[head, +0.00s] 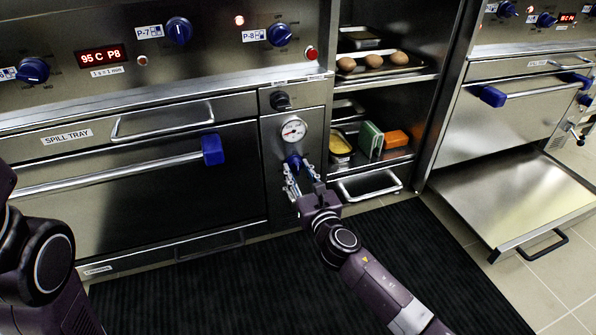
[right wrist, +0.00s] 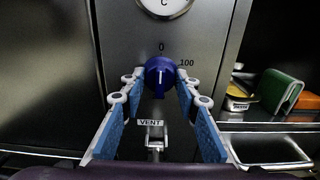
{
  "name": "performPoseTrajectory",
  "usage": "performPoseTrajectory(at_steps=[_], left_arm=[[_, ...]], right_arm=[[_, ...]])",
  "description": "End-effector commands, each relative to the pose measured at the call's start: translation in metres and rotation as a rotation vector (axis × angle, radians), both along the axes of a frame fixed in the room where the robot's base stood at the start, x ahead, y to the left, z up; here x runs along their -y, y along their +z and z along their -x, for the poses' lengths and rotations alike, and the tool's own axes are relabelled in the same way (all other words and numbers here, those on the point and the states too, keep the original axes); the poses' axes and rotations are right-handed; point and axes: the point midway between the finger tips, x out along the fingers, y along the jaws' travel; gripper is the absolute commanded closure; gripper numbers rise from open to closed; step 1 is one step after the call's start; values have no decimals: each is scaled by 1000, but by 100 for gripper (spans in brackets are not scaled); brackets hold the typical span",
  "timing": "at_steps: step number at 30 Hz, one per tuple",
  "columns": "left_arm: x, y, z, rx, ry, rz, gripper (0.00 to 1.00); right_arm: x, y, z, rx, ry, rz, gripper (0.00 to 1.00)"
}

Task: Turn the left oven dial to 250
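The blue oven dial (right wrist: 159,77) sits on a narrow steel panel, below a round gauge (head: 293,130). The dial also shows in the head view (head: 293,161), partly behind the fingertips. Its white mark looks upright, in line with the "0" above it; "100" is printed at its upper right. No 250 mark is visible. My right gripper (head: 298,173) is open, its blue-padded fingers on either side of the dial in the right wrist view (right wrist: 160,88). I cannot tell whether the tips touch it. My left gripper is out of view; only part of that arm shows.
A vent lever (right wrist: 155,135) sits just below the dial. An oven door with a blue-ended handle (head: 212,150) is left of the panel. Open shelves with trays (head: 375,70) are to the right.

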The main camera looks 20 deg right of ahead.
Motion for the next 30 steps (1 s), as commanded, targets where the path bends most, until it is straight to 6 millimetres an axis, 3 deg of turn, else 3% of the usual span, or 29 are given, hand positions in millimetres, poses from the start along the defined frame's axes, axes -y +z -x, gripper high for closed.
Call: performPoseTrajectory(at_steps=[3, 14, 30], left_arm=[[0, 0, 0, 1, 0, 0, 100], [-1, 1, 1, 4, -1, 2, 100], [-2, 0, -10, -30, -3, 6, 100]], right_arm=[[0, 0, 0, 0, 0, 0, 95], [0, 0, 0, -3, 0, -61, 95], [0, 0, 0, -19, -1, -501, 95]])
